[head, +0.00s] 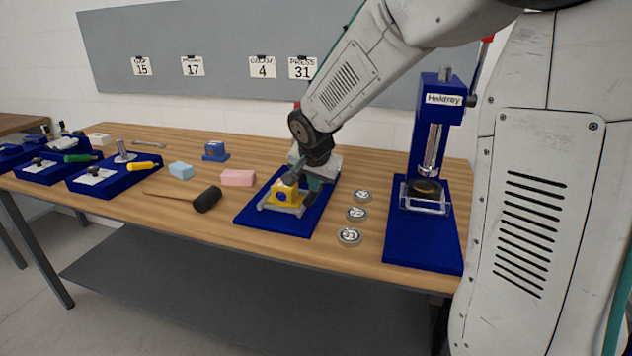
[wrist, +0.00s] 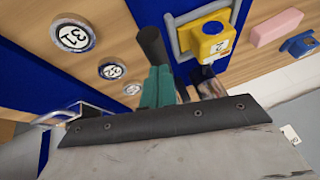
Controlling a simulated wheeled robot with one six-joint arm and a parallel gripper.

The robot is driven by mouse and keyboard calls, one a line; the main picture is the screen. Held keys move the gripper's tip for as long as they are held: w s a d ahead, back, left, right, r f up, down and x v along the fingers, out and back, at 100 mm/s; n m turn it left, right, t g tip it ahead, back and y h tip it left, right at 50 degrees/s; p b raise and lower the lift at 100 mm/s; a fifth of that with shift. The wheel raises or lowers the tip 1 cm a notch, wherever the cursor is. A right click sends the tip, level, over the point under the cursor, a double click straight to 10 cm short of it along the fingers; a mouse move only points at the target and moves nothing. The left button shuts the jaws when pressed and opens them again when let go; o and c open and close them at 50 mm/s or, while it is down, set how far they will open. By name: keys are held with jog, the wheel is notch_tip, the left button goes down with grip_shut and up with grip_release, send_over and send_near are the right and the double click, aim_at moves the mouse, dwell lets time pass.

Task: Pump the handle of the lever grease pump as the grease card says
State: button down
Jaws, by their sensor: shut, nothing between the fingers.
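My gripper (head: 296,176) is low over the blue base plate (head: 250,211), close behind the yellow block (head: 285,193) in its grey frame. Its teal fingers (wrist: 160,86) are shut with nothing between them. In the wrist view a dark, round-ended rod (wrist: 151,44) stands beside the fingers; contact is unclear. The yellow block (wrist: 207,40) carries a small label there. Which unit is the lever grease pump I cannot tell for sure; a blue unit with a yellow handle (head: 141,166) and steel cylinder stands at left. The wall card reading 4 (head: 262,69) has a blurred heading.
Other wall cards read 15 (head: 142,67), 17 (head: 193,67) and 31 (head: 301,69). The Haldrey press (head: 432,115) stands at right. Three numbered discs (head: 356,213) lie between. A mallet (head: 207,199), pink block (head: 238,178) and light-blue block (head: 181,169) lie left of the yellow block.

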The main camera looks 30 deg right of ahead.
jog(key=shift+s+a+f, duration=0.1)
jog(key=shift+s+f, duration=0.05)
jog(key=shift+s, duration=0.1)
jog(key=v, duration=1.3)
jog(key=shift+s, duration=0.15)
jog(key=shift+a, duration=0.15)
jog(key=w+d+r+g+y, duration=0.1)
jog(key=w+d+r, duration=0.5)
jog(key=r, duration=0.4)
jog(key=shift+w+r, duration=0.3)
jog(key=shift+d, duration=0.1)
